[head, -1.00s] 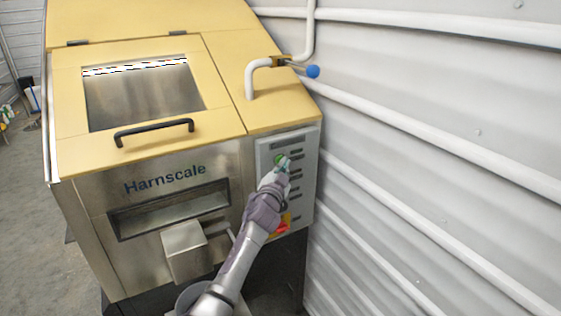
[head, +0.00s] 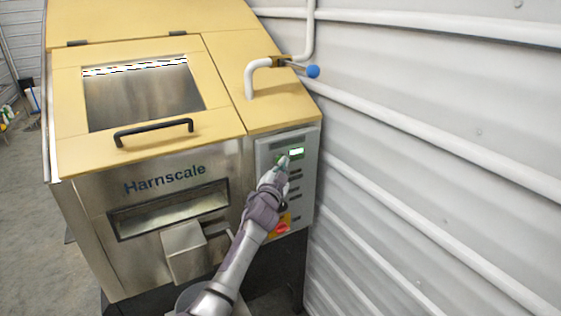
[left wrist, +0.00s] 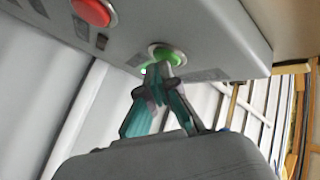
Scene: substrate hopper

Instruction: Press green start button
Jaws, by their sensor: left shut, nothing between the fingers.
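The green start button (left wrist: 172,55) sits in a silver ring on the grey control panel (head: 308,190). The left wrist view shows it at the tips of my left gripper (left wrist: 160,78), which is shut and empty. The tips overlap the button's lower edge and appear to touch it; how far it is pressed in I cannot tell. In the head view my left gripper (head: 283,164) reaches the upper part of the panel and hides most of the button. A small bright green-white light (head: 296,152) shows just right of the tips. My right gripper is not in view.
A red button (left wrist: 92,12) is also on the panel. An orange-red patch (head: 282,226) sits low on it. The yellow and steel Harnscale hopper (head: 90,205) fills the left. A corrugated wall (head: 430,170) stands close on the right.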

